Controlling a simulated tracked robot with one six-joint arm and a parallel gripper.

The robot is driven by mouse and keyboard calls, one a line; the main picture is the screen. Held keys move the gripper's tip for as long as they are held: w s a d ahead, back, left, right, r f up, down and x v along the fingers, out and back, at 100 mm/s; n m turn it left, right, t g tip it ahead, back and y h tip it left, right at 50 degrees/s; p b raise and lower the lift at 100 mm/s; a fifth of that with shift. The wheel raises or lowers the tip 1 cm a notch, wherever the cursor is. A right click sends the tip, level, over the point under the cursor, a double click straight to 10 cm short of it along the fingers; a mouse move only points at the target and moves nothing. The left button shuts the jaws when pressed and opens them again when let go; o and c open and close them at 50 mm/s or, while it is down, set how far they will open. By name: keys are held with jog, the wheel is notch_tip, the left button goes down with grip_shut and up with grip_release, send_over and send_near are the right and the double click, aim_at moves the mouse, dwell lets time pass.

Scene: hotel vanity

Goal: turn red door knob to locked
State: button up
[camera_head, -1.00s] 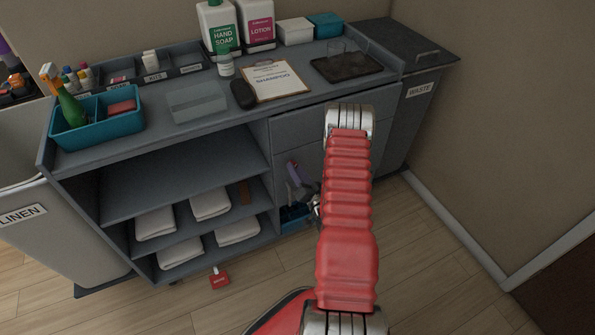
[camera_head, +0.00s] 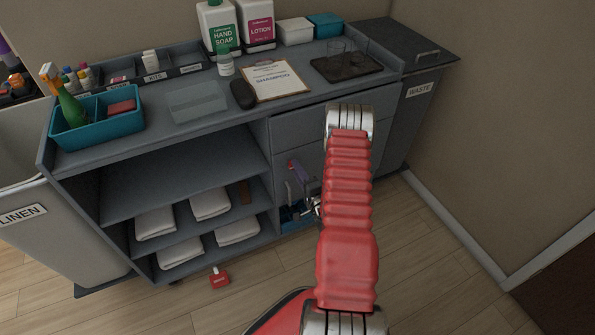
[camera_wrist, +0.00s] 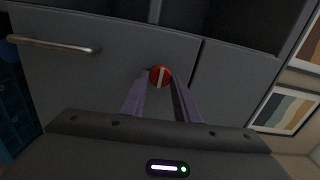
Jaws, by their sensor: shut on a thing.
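The red door knob (camera_wrist: 160,76) shows in the wrist view as a round red disc with a pale stripe across it. The stripe runs nearly upright in that picture, tilted slightly. The knob sits on the grey cabinet front (camera_wrist: 115,70), left of a dark panel gap. My gripper (camera_wrist: 159,75) has its two purple fingers on either side of the knob and is shut on it. In the head view my gripper (camera_head: 293,178) is at the cabinet's lower front, partly hidden by my red arm. I cannot make out the knob clearly there.
A metal bar handle (camera_wrist: 55,45) lies left of the knob in the wrist view. In the head view, open shelves with folded towels (camera_head: 210,203) are left of my gripper, and a waste bin (camera_head: 421,90) stands right. Floor at right is clear.

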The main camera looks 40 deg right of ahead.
jog(key=shift+s+f+m, duration=0.1)
jog(key=shift+f+m, duration=0.1)
jog(key=shift+m, duration=0.2)
jog(key=shift+c, duration=0.2)
jog(key=o, duration=1)
jog(key=shift+r, duration=0.1)
jog(key=shift+o, duration=0.2)
jog(key=v, duration=1.3)
jog(key=shift+s, duration=0.35)
